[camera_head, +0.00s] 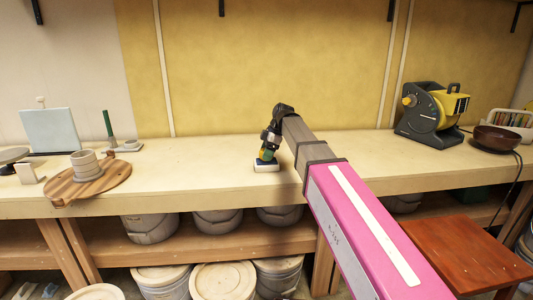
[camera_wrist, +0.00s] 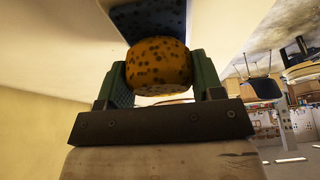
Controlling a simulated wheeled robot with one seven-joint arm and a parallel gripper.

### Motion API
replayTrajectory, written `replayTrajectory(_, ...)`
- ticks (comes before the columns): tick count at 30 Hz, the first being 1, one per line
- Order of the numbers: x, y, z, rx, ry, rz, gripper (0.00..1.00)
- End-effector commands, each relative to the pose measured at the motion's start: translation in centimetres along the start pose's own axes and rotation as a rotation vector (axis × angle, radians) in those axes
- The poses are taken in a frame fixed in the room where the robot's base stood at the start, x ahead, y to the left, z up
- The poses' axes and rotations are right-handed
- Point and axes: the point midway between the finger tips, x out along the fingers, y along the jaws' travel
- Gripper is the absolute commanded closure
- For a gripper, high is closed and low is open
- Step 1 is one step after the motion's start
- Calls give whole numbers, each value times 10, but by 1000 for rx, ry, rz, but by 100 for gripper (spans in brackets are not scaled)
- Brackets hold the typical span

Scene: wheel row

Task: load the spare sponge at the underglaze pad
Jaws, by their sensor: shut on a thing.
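My gripper (camera_head: 268,148) is over the workbench at the end of my outstretched arm. In the wrist view its green fingers (camera_wrist: 160,70) are shut on a round yellow-orange sponge with dark spots (camera_wrist: 158,64). The sponge shows small in the head view (camera_head: 266,155), between the fingers. Right under it on the bench is a pad with a dark blue top and pale sides (camera_head: 266,168). The dark blue surface also shows in the wrist view (camera_wrist: 150,20), right behind the sponge. I cannot tell whether sponge and pad touch.
A round wooden board (camera_head: 75,190) with a stack of pale rings (camera_head: 85,164) is at the bench's left. A black and yellow machine (camera_head: 432,112) and a brown bowl (camera_head: 497,138) stand at the right. Bench space around the pad is clear. A reddish-brown stool (camera_head: 465,253) stands in front.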

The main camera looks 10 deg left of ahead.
Motion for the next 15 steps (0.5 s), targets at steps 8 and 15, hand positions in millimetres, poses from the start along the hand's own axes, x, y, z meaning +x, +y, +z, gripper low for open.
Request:
replayTrajectory(8, 3, 0, 1, 0, 0, 0, 58)
replayTrajectory(15, 5, 0, 2, 0, 0, 0, 58)
